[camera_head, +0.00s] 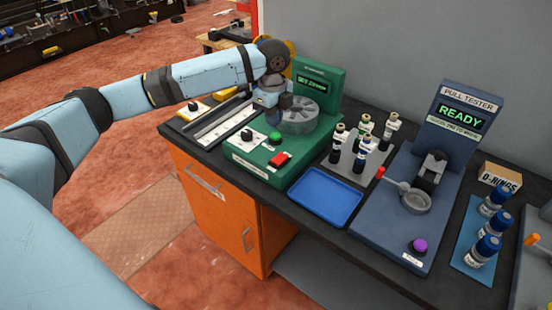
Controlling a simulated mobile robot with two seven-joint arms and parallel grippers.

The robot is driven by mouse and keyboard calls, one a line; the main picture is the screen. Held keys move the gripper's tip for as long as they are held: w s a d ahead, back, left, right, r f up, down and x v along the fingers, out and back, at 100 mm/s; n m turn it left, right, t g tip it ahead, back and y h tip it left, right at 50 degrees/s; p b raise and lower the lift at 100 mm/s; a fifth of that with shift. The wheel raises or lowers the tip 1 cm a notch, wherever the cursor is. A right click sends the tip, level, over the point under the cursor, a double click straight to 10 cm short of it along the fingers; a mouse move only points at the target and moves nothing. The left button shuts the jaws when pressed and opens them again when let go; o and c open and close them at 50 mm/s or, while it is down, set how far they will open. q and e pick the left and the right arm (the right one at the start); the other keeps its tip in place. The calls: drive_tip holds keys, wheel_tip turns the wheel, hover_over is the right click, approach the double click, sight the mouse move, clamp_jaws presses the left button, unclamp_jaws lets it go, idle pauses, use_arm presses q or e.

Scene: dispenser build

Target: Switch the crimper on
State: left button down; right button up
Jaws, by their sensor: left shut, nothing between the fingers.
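The crimper (258,166) is a green machine on the dark bench, with a grey round die head and an upright green panel (322,80) behind it. The lit text on the panel is too small to read surely. On its front deck are a black knob (246,135), a green button (275,137) and a red switch (280,159). My left gripper (271,116) points down over the back of the deck, beside the die head. It is shut and empty, and appears apart from the red switch. Its fingertips are small and partly blurred. My right gripper is not in view.
The blue pull tester (378,226) reads READY. An O-rings box (500,177) and blue-capped bottles stand far right. A ruled strip (225,123) lies left.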

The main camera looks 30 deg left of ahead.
sight(272, 161)
use_arm(q)
drive_tip(key=shift+a+r, duration=0.2)
wheel_tip(272, 161, down, 14)
drive_tip(key=shift+f+p, duration=0.1)
drive_tip(key=shift+p, duration=0.3)
idle(0.4)
drive_tip(key=shift+s, duration=0.1)
drive_tip(key=shift+f, duration=0.1)
idle(0.4)
